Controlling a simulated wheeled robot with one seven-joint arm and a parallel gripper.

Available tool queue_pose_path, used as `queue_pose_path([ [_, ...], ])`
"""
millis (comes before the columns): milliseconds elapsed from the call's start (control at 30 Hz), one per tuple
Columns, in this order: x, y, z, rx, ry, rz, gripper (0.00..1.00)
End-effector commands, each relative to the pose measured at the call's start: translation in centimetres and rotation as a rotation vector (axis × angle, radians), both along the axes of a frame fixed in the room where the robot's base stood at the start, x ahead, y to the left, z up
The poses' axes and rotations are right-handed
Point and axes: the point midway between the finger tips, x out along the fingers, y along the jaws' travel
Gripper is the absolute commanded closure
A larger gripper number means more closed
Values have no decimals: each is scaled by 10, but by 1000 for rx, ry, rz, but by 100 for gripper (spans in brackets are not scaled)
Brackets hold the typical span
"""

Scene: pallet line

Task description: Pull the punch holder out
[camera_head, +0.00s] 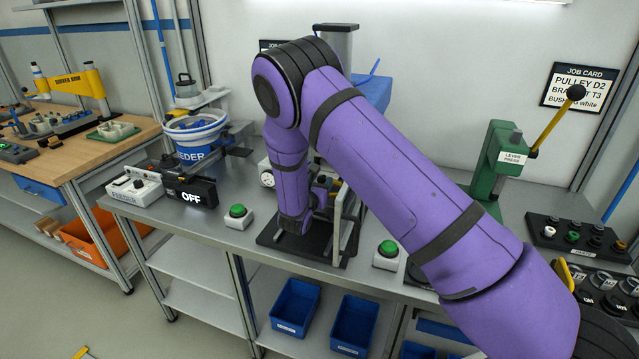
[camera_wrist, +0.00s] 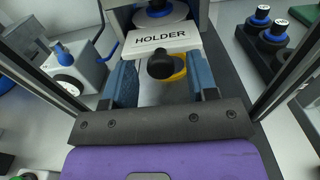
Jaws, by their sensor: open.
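The punch holder (camera_wrist: 167,38) is a white plate marked HOLDER in the wrist view. A black round knob (camera_wrist: 162,64) stands at its near end, with a yellow ring partly visible beside it. My gripper (camera_wrist: 162,76) is open, with one blue finger on each side of the knob. Gaps show between the fingers and the knob, so it does not look gripped. In the head view my purple arm hides the holder and the gripper at the press station, whose dark base (camera_head: 335,258) shows on the bench.
Frame posts stand left and right of my gripper in the wrist view. Black-topped pieces (camera_wrist: 271,35) sit in a dark rack at right, and a white block with a blue knob (camera_wrist: 75,70) at left. Green buttons (camera_head: 238,211) (camera_head: 388,249) flank the station. A green lever press (camera_head: 498,165) stands further right.

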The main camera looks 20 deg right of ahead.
Motion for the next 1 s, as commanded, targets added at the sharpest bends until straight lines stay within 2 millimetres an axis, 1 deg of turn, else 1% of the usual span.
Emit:
queue_pose_path([
  [300, 2, -2, 0, 0, 0, 0, 47],
  [333, 2, -2, 0, 0, 0, 0, 51],
  [367, 2, -2, 0, 0, 0, 0, 58],
  [400, 2, -2, 0, 0, 0, 0, 67],
  [467, 2, -2, 0, 0, 0, 0, 81],
  [500, 2, -2, 0, 0, 0, 0, 90],
  [533, 2, -2, 0, 0, 0, 0, 97],
  [567, 2, -1, 0, 0, 0, 0, 100],
  [733, 0, 0, 0, 1, 1, 1, 100],
  [833, -6, 5, 0, 1, 2, 1, 100],
  [933, -19, 15, 0, 1, 2, 3, 100],
  [1000, -32, 25, 0, 0, 2, 4, 100],
])
